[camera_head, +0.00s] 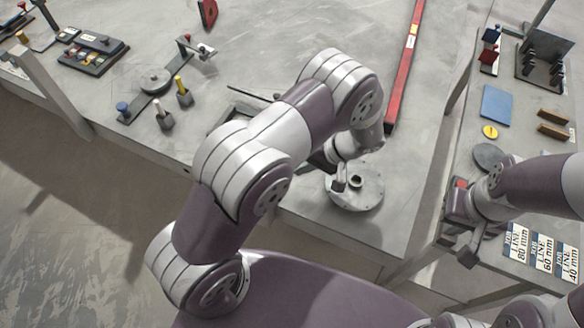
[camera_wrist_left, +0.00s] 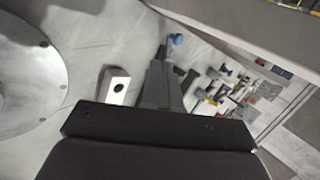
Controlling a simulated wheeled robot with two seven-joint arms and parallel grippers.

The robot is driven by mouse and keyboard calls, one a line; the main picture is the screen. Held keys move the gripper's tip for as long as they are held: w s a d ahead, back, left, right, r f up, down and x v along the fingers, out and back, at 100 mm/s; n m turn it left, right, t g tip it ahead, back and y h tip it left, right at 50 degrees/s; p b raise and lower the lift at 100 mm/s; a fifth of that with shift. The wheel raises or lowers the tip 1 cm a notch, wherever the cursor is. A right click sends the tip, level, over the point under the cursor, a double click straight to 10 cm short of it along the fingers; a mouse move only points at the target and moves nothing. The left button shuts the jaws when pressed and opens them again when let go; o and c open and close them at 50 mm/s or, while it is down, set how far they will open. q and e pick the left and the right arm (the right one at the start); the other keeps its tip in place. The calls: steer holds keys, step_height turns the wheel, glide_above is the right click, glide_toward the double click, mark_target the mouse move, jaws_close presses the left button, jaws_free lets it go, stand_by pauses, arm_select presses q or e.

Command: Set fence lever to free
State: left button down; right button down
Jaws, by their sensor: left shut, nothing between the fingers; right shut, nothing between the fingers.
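In the head view my left arm reaches over the bench, and its forearm hides much of the middle. My left gripper shows in the left wrist view (camera_wrist_left: 162,62), shut and empty. A blue knob (camera_wrist_left: 177,39) lies just beyond its fingertips in that view, with a short dark part below it. I cannot tell whether this is the fence lever. A long red bar with a yellow label (camera_head: 404,70) runs along the bench at the back. My right gripper (camera_head: 467,256) is shut and empty, low by the right side table. No lever marking is readable.
A round metal flange (camera_head: 358,190) lies near the bench's front corner. Levers and knobs on a plate (camera_head: 150,95) stand at the left. The right table carries a blue plate (camera_head: 496,104), a yellow disc (camera_head: 490,132) and printed cards (camera_head: 541,253). A gap separates the tables.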

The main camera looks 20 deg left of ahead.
arm_select(q)
steer(key=p+x, duration=0.1)
steer(key=x, duration=0.4)
steer(key=shift+s+d+f, duration=0.1)
steer(key=shift+s, duration=0.05)
steer(key=a, duration=0.1)
steer(key=a+f, duration=0.1)
steer(key=a+f+p, duration=0.1)
steer(key=a, duration=0.1)
steer(key=shift+s, duration=0.35)
steer(key=shift+s+a+f, duration=0.2)
steer(key=shift+a+f, duration=0.05)
steer(key=shift+a, duration=0.45)
arm_select(e)
steer(key=r, duration=0.2)
steer(key=shift+d+r, duration=0.3)
arm_select(q)
steer(key=shift+f, duration=0.1)
steer(key=shift+s+a+r+p, duration=0.3)
steer(key=shift+s+p, duration=0.1)
steer(key=shift+p, duration=0.4)
steer(key=shift+f, duration=0.25)
arm_select(e)
steer(key=shift+r, duration=0.5)
